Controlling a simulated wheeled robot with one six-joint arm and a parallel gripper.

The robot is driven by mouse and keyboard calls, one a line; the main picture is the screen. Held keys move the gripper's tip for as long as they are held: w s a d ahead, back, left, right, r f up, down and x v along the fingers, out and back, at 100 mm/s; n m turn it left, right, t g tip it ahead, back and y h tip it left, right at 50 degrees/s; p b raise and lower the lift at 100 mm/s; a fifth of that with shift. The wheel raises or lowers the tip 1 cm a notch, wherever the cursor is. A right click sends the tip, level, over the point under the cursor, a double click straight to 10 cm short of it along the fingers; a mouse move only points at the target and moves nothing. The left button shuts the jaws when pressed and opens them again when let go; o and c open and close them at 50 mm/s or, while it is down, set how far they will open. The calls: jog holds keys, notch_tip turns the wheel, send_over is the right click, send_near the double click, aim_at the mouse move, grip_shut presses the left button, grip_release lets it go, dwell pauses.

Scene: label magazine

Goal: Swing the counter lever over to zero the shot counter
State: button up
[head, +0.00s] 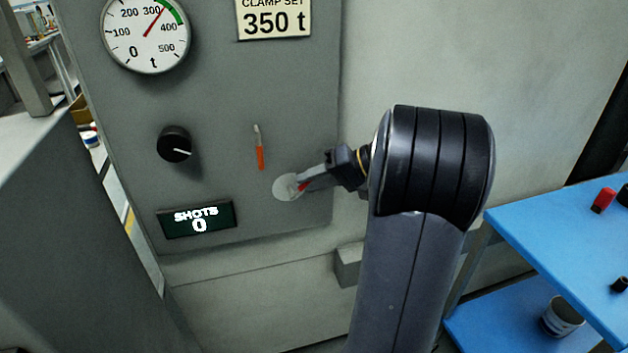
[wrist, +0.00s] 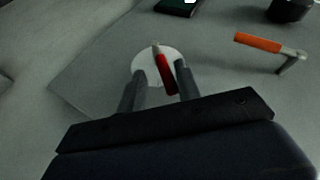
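A lever with a red handle (wrist: 166,76) sits on a pale round plate (head: 284,190) low on the grey panel. My gripper (head: 308,184) is at this lever. In the wrist view its two fingers stand apart on either side of the red handle, which lies close to the right finger; I cannot tell whether they touch. The handle leans in the wrist view and is mostly hidden by my gripper in the head view. The dark SHOTS display (head: 197,220) reads 0. A second lever, orange-handled (head: 260,152), hangs downward above the plate; it also shows in the wrist view (wrist: 258,43).
A black knob (head: 174,145) and a round dial (head: 146,32) are on the panel at left. A sign (head: 273,20) reads 350 t. A blue shelf cart (head: 545,225) with small items stands at right. A grey block (head: 348,265) juts out below my gripper.

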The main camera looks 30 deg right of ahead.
jog(key=v, duration=1)
jog(key=shift+s+d+r, duration=0.25)
jog(key=shift+a, duration=0.1)
jog(key=x, duration=1)
jog(key=shift+w+a+f, duration=0.2)
jog(key=shift+w+f, duration=0.05)
jog(key=shift+r, duration=0.1)
